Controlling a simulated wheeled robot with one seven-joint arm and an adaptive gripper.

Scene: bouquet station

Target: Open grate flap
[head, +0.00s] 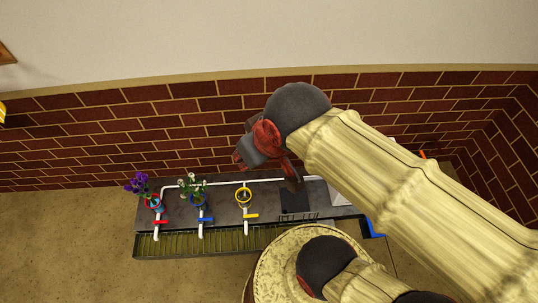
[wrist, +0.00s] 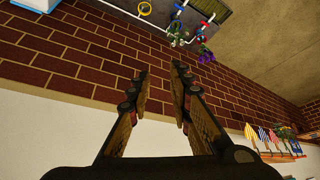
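A long grate (head: 200,243) with yellowish bars runs along the front edge of the grey station. I cannot make out a separate flap or hinge on it; its right end is hidden behind the round pale top and my arm. A dark square plate (head: 295,199) lies on the station top, with small dark slots in front of it. My gripper (head: 266,169) is above and behind the station, near the brick wall, apart from the grate. In the wrist view my gripper (wrist: 161,76) has its two fingers spread, with nothing between them.
White pipes with red, blue and yellow valve handles (head: 251,215) rise along the station. Purple flowers (head: 138,183) and white flowers (head: 193,186) stand at its left. A round pale top (head: 277,262) is in front, below my arm. Floor at the left (head: 60,245) is clear.

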